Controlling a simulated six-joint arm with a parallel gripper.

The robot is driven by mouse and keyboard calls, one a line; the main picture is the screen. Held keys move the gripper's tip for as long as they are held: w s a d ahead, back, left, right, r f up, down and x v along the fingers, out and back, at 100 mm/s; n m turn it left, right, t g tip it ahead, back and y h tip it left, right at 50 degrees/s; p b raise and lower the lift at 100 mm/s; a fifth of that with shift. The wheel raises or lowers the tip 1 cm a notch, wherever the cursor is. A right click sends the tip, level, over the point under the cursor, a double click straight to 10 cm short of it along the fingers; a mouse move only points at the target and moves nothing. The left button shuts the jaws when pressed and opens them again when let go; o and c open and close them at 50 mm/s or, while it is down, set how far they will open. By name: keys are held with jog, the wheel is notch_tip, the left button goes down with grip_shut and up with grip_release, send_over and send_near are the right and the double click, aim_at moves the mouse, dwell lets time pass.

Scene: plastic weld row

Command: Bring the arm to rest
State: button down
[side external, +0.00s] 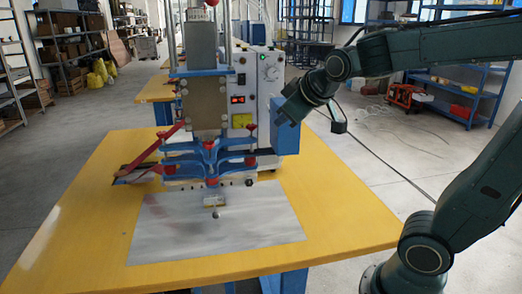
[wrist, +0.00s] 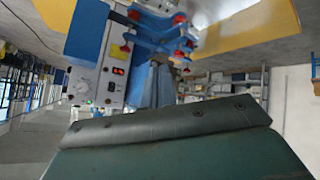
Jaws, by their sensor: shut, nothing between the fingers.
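The machine's white control box also shows in the wrist view (wrist: 108,75). I cannot tell the exact gap between the fingers and the box.
A grey metal sheet (side external: 165,225) lies on the table in front of the machine's blue clamp arms with red knobs (side external: 210,155). The table's right part is clear. Shelves (side external: 462,70) and an orange machine (side external: 405,97) stand on the floor behind.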

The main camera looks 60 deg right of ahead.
jog(key=s+a+f+g+y, duration=0.1)
jog(key=s+a+f, duration=0.1)
jog(key=s+a, duration=0.2)
jog(key=s+a+f+g+y, duration=0.2)
jog(key=s+a+f, duration=0.1)
jog(key=s, duration=0.8)
jog(key=shift+s+a+m, duration=0.25)
jog(key=shift+a+m, duration=0.15)
jog(key=shift+a, duration=0.1)
